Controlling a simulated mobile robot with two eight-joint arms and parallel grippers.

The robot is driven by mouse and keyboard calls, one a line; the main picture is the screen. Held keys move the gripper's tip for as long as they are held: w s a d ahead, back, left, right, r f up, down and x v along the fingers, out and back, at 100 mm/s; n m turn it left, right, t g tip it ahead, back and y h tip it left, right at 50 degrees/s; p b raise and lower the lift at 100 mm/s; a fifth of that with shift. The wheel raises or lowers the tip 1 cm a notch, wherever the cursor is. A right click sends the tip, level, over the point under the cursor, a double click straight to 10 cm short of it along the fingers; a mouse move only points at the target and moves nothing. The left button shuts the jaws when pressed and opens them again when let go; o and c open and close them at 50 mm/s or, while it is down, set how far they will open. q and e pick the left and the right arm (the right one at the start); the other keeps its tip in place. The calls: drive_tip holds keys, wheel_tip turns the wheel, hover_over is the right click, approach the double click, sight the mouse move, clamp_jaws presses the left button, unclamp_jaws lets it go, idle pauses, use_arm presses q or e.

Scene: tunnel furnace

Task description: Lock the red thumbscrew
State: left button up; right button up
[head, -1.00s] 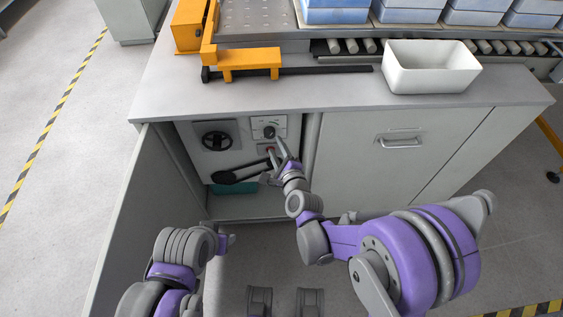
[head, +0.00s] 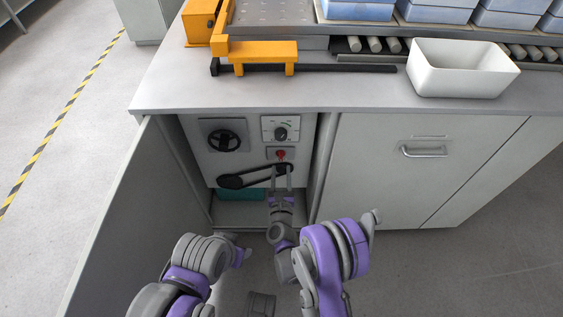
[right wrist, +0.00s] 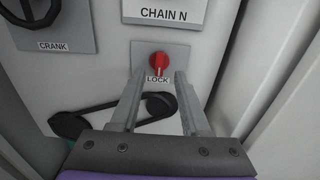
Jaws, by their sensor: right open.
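The red thumbscrew (head: 281,154) sits on a small grey plate inside the open cabinet, under a dial knob. In the right wrist view, the thumbscrew (right wrist: 158,62) is above the label LOCK and stands upright between the finger directions. My right gripper (head: 282,170) is open, just below and in front of the thumbscrew. In the right wrist view, the fingers of my right gripper (right wrist: 159,76) are spread on both sides below it, and nothing is between them. I cannot tell whether a finger touches the plate.
A black handwheel (head: 225,140) labelled CRANK is left of the thumbscrew. The dial knob (head: 281,133) is above. The open door (head: 130,215) bounds the left side. A white bin (head: 462,70) stands on the countertop.

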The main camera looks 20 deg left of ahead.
sight(281, 158)
drive_tip(key=x, duration=0.5)
drive_tip(key=shift+s, duration=0.1)
clamp_jaws()
